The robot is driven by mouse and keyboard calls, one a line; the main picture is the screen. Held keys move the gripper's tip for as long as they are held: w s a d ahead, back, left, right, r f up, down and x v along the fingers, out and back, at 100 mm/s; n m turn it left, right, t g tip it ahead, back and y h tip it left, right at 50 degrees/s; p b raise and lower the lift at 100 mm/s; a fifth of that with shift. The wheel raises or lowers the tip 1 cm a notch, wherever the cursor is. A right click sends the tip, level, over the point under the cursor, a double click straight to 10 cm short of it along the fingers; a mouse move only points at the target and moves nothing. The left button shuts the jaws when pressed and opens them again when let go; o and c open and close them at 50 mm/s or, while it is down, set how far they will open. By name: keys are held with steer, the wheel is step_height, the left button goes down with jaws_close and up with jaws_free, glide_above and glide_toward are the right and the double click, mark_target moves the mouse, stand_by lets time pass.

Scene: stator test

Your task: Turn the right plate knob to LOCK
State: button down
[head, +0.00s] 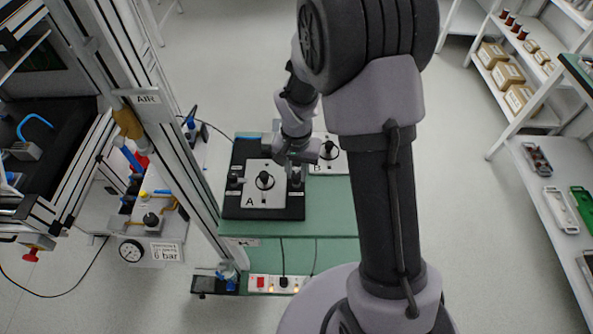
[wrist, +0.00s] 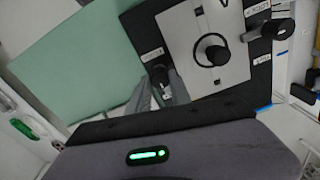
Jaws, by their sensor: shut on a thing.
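The white plate marked A (head: 264,196) lies on a black base (head: 270,213), with a black round handle (head: 265,180) at its middle. The right plate knob (head: 296,182) is a small dark knob at the base's right edge. My gripper (head: 297,170) is over it. In the wrist view, my gripper (wrist: 161,90) has its two grey fingers on either side of the dark knob (wrist: 160,74), shut on it. A small label (wrist: 152,55) is beside the knob; its text is too small to read. The knob is partly hidden by the fingers.
The other plate knob (head: 234,181) is at the base's left edge; its lever (wrist: 268,31) shows at upper right in the wrist view. Plate B (head: 328,163) stands behind to the right. The green bench top (head: 332,220) is clear in front. A metal frame post (head: 172,140) rises at left.

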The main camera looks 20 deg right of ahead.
steer(key=n+p, duration=0.1)
steer(key=n, duration=0.3)
steer(key=shift+r, duration=0.1)
steer(key=n+p, duration=0.2)
steer(key=n, duration=0.2)
steer(key=shift+n, duration=0.3)
steer(key=n+p, duration=0.1)
steer(key=n, duration=0.3)
steer(key=shift+n, duration=0.3)
steer(key=shift+n+p, duration=0.8)
steer(key=shift+n, duration=1.4)
steer(key=c, duration=1.2)
jaws_free()
steer(key=shift+o, duration=0.2)
